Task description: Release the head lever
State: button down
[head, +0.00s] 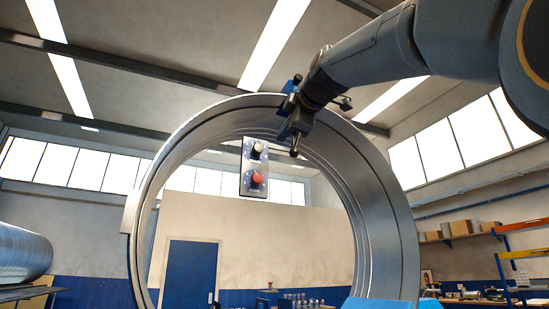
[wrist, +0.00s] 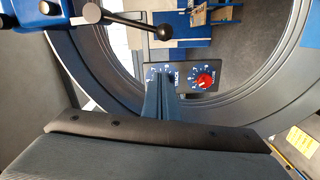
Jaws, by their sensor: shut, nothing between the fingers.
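The head lever (wrist: 130,24) is a dark rod with a black ball end, at the top of the wrist view. It runs from a round pivot on the blue head (wrist: 60,18). The ball end (head: 294,153) also shows in the head view, hanging just inside the top of the ring. My gripper (wrist: 163,84) is shut and empty, its fingers together as one dark wedge below the lever in the picture. A clear gap separates them in the wrist view. In the head view my gripper (head: 284,134) is close beside the lever and partly hides the head.
A large metal ring (head: 388,215) surrounds the lever area. Beyond are a blue door (head: 190,270) and shelves at right. The ring's middle is open.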

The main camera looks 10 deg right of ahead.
jog(key=w+d+p, duration=0.2)
jog(key=w+d, duration=0.1)
jog(key=w, duration=0.2)
jog(key=shift+f+p, duration=0.3)
jog(key=shift+f, duration=0.1)
jog(key=shift+w+d+f+b, duration=0.1)
jog(key=shift+f+b, duration=0.05)
jog(key=shift+b, duration=0.2)
